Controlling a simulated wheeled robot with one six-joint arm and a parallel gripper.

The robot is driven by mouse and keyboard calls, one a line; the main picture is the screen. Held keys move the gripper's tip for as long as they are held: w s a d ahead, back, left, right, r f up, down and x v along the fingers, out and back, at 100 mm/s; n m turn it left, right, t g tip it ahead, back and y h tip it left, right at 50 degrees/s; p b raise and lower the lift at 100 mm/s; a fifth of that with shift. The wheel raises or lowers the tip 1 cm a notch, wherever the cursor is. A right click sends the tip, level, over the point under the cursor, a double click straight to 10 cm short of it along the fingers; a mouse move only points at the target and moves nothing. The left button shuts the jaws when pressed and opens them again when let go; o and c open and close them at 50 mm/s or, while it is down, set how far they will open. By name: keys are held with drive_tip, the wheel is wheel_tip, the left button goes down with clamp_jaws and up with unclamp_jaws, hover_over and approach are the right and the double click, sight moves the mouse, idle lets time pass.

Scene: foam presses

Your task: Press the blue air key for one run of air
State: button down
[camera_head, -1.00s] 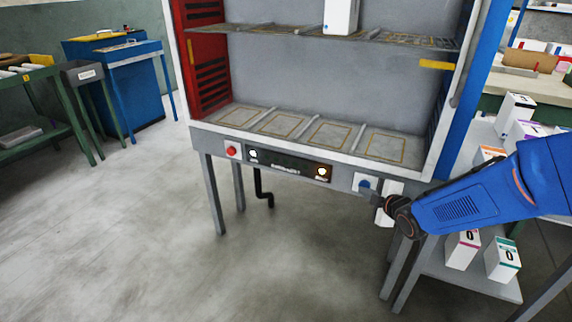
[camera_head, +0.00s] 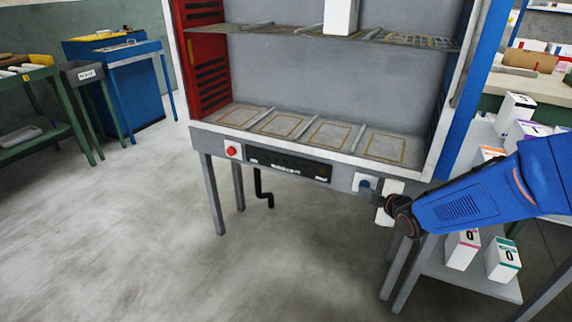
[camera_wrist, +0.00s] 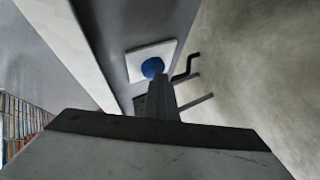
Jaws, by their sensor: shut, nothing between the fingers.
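The blue air key (camera_head: 364,184) is a round blue button on a white plate at the right end of the press front. In the wrist view the blue key (camera_wrist: 151,67) shows just beyond my fingertips, partly covered by them. My gripper (camera_head: 377,193) is shut and empty, just right of the key in the head view. In the wrist view its closed fingers (camera_wrist: 158,80) point at the key's lower edge. I cannot tell whether they touch it. The press's dark front panel (camera_head: 288,164) shows no lit lamp.
A red button (camera_head: 231,152) sits at the left end of the press front. A black crank (camera_head: 263,190) hangs below. A shelf with several white boxes (camera_head: 503,260) stands at the right, under my arm.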

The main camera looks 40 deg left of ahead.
drive_tip(key=s+d, duration=0.1)
drive_tip(key=s, duration=0.5)
drive_tip(key=shift+d, duration=0.2)
idle(0.4)
